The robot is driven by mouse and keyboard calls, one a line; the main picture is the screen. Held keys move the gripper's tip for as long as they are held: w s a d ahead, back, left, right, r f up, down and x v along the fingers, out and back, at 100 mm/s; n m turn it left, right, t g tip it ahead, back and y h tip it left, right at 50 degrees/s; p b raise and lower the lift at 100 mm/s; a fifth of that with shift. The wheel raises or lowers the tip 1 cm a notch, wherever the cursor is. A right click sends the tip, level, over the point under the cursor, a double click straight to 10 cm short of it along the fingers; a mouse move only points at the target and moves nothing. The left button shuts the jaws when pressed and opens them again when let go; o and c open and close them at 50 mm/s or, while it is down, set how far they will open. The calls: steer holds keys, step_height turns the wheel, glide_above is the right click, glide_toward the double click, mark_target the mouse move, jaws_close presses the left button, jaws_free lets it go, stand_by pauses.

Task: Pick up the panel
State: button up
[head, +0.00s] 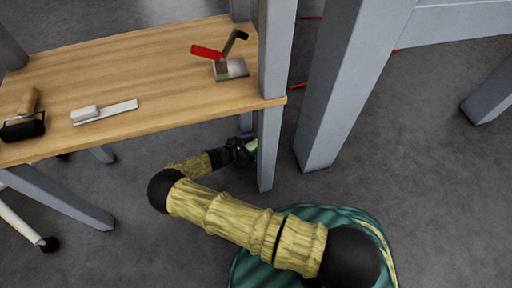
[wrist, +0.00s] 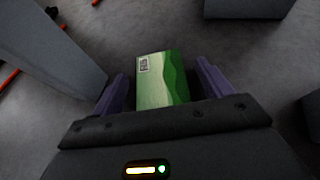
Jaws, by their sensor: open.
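A flat-faced green piece (wrist: 163,78) with light wavy bands and a small printed code label shows in the wrist view; I take it to be the panel. My gripper (wrist: 161,72) is open, with one purple finger on each side of it. Gaps show between the piece and both fingers. Its near end is hidden behind the gripper body.
A wooden table (head: 160,75) with grey legs holds a red-handled tool (head: 208,52), a white brush-like tool (head: 105,111) and a black roller (head: 22,128). A grey post (head: 277,50) stands close beside my gripper. Red cable lies on the grey floor, which is clear in front.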

steer(key=c, duration=1.1)
steer(key=shift+c, duration=0.2)
